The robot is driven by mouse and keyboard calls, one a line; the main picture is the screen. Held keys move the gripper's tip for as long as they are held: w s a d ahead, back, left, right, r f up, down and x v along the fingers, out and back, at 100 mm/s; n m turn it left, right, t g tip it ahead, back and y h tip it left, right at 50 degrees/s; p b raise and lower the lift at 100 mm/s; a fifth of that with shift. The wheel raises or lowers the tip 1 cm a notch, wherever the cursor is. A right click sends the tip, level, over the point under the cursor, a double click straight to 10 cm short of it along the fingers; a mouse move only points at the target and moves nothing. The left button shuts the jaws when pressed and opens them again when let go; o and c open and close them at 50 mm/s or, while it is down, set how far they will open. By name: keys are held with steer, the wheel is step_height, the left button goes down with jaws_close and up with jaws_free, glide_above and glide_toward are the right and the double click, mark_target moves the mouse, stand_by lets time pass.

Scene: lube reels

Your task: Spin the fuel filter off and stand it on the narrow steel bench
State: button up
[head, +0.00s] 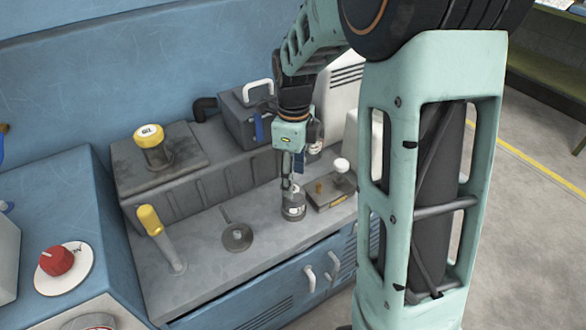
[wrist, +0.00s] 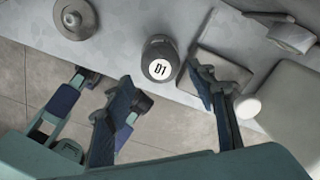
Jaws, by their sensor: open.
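A dark round canister with a white top label marked "01", which looks like the fuel filter (wrist: 160,62), stands upright near the front edge of the grey worktop (wrist: 220,25). In the head view the canister (head: 294,206) is directly below my gripper (head: 292,184). In the wrist view my gripper (wrist: 165,92) is open, its fingers spread wide and empty. The canister lies between and beyond the fingertips, slightly apart from them as far as I can tell. Its base is partly hidden, so I cannot tell whether it is threaded onto a mount.
A round metal disc with a stem (head: 237,236) and a yellow-handled post (head: 158,232) stand left of the canister. Blue cabinets (head: 290,288) with white handles are below. Floor shows right.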

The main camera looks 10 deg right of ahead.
mark_target(294, 199)
step_height(294, 199, down, 9)
steer(key=shift+r+b, duration=0.15)
steer(key=shift+b, duration=0.6)
steer(key=shift+c, duration=0.2)
steer(key=c, duration=1)
steer(key=n, duration=0.4)
steer(key=shift+p, duration=0.4)
steer(key=shift+n, duration=0.7)
steer(key=n, duration=0.2)
steer(key=shift+n+p, duration=0.3)
steer(key=shift+p, duration=0.05)
steer(key=shift+n, duration=1.2)
